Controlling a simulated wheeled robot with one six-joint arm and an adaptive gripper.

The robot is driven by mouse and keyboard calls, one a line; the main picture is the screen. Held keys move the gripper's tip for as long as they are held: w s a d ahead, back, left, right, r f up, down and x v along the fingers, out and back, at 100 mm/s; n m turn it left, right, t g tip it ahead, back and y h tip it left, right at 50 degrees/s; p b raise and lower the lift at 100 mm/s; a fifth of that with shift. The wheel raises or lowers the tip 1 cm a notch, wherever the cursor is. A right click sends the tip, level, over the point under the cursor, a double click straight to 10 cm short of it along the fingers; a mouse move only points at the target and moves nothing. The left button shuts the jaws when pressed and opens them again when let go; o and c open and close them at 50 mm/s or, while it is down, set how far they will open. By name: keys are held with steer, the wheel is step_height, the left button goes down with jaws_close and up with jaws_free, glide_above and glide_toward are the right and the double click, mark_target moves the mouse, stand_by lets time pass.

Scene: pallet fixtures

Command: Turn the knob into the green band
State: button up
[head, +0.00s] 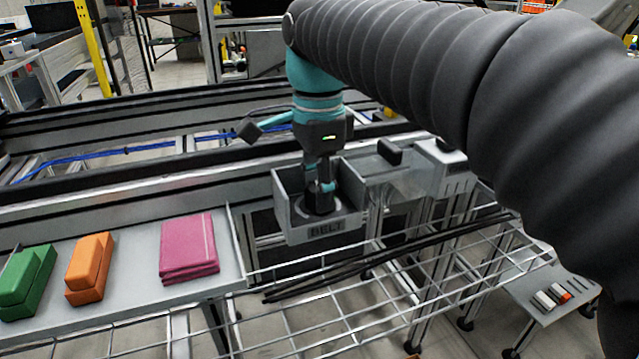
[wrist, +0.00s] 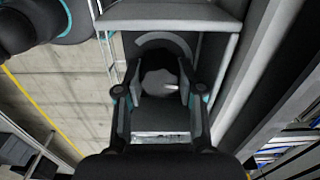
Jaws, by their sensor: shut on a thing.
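The dark knob (wrist: 158,82) sits inside the grey box marked BELT (head: 328,233), and the wrist view shows a pale pointer mark on its right side. My gripper (head: 319,203) reaches down into the box from above. In the wrist view my gripper (wrist: 160,92) has one finger on each side of the knob and is shut on it. A light grey arc shows on the dial plate (wrist: 163,44) beyond the knob. I see no green band in either view; the colours of the dial are hard to tell.
Grey box walls stand close around my gripper. A clear-sided tray (head: 390,176) and a white device (head: 440,168) are at the right. A pink cloth stack (head: 188,247), an orange block (head: 90,267) and a green block (head: 27,282) lie on the left shelf. A wire rack (head: 400,285) runs in front.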

steer(key=m, duration=0.6)
steer(key=shift+d+m, duration=0.1)
steer(key=shift+m, duration=0.2)
stand_by(0.5)
steer(key=o, duration=1.1)
steer(key=shift+o, duration=0.2)
steer(key=shift+r, duration=4)
